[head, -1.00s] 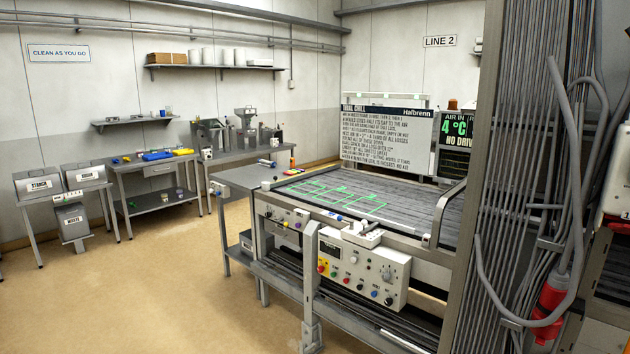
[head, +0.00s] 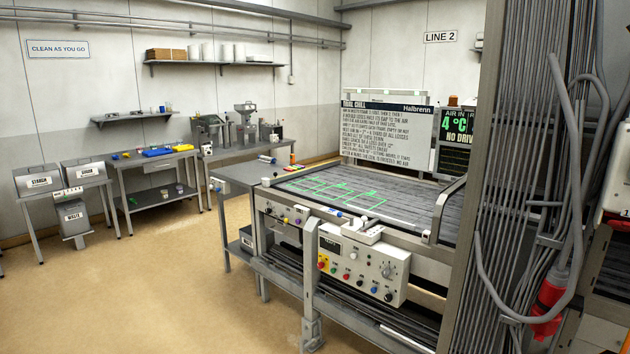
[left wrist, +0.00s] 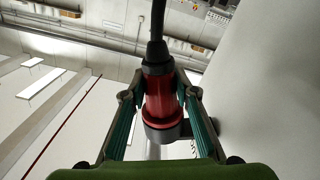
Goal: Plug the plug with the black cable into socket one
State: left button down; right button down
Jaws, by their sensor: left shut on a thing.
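In the left wrist view my left gripper (left wrist: 160,94) is shut on a red plug (left wrist: 160,95). A black cable (left wrist: 157,20) leaves the plug's dark sleeve toward the top of the picture. A dark grey ring and a rounded grey part (left wrist: 185,130) show at the plug's other end. I cannot tell whether they belong to the plug or to something behind it. The head view shows neither gripper. No socket can be made out clearly as socket one.
In the head view a red connector (head: 551,292) hangs on a grey cable (head: 482,262) beside a bundle of grey conduits (head: 505,180) at the right. A white box (head: 617,175) is cut off at the right edge. The chill-line machine (head: 362,262) stands left of the conduits.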

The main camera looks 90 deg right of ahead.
pick_arm(q)
jog(key=shift+s+d+f+b, duration=0.1)
jog(key=shift+d+f+b, duration=0.05)
jog(key=shift+f+b, duration=0.45)
jog(key=shift+s+d+f+b, duration=0.15)
jog(key=shift+f+b, duration=0.1)
jog(key=shift+f, duration=0.15)
jog(key=shift+s+d+f+b, duration=0.1)
jog(key=shift+f+b, duration=0.15)
jog(key=shift+f, duration=0.1)
jog(key=shift+d+f+b, duration=0.15)
jog(key=shift+f+b, duration=0.45)
jog(key=shift+r, duration=0.1)
jog(key=shift+b, duration=0.3)
jog(key=f+b, duration=0.2)
jog(key=d+f, duration=0.1)
jog(key=shift+s+f+b, duration=0.15)
jog(key=shift+s+b, duration=0.25)
jog(key=shift+a, duration=0.1)
